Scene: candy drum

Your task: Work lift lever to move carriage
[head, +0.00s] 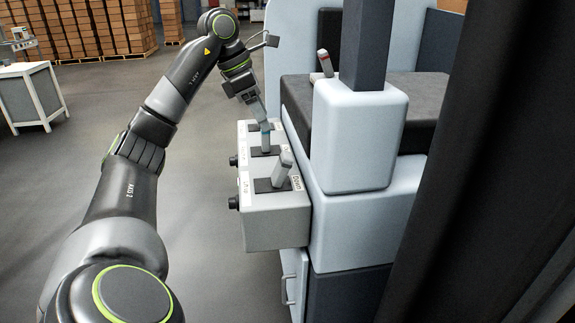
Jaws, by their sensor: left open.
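My right gripper is out of view. The carriage cannot be made out.
A pale blue housing (350,130) with a dark post (365,40) stands right of the box. A white-topped table (30,95) and stacked cartons (95,30) are far left.

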